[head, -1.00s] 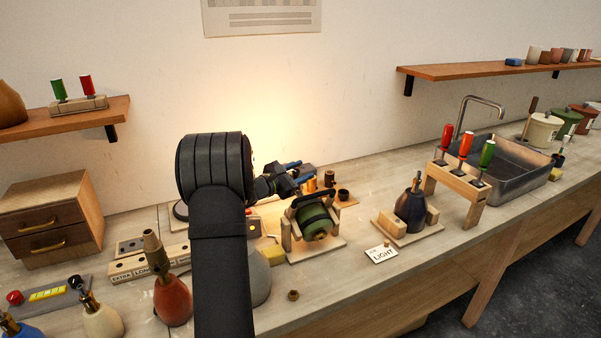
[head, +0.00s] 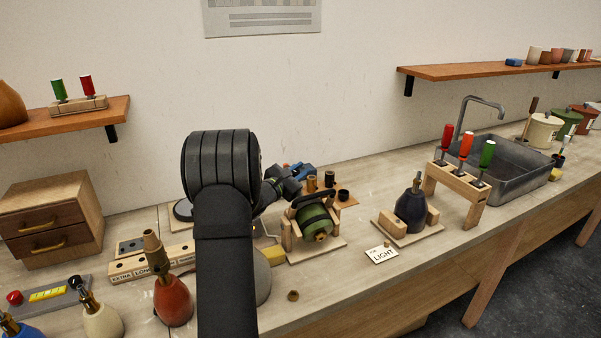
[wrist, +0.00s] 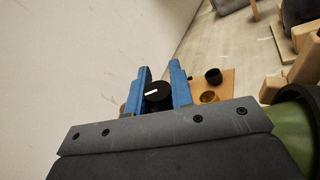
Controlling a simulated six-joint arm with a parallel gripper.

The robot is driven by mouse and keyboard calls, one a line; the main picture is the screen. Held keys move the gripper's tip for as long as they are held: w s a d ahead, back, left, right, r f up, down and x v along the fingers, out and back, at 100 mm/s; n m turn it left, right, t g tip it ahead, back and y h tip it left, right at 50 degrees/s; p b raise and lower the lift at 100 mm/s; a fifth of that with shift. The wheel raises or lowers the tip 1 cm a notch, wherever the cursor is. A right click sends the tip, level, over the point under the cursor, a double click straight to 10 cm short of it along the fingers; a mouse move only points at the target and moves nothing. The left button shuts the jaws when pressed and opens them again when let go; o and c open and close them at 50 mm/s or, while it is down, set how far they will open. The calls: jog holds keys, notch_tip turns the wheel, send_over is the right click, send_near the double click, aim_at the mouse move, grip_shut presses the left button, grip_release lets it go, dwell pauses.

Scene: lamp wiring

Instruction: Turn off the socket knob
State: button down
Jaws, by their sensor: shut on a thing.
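In the wrist view, the socket knob (wrist: 158,95) is a round black knob with a white pointer line. It sits between the two blue fingers of my gripper (wrist: 160,90), which is shut on it. The white line lies nearly level in that view, slightly tilted. In the head view, my gripper (head: 290,171) shows as blue and dark parts at the back of the bench, close to the wall.
A dark bottle (head: 411,208) in a wooden cradle stands farther right. A small nut (head: 293,295) lies near the front edge.

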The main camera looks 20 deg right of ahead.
aim_at(294, 176)
jog(key=shift+n+t, duration=0.5)
jog(key=shift+t, duration=0.2)
jog(key=c, duration=1.3)
grip_release()
jog(key=shift+o, duration=0.2)
jog(key=shift+a, duration=0.1)
jog(key=v, duration=0.7)
jog(key=shift+s+a+r, duration=0.1)
jog(key=shift+s+a, duration=0.05)
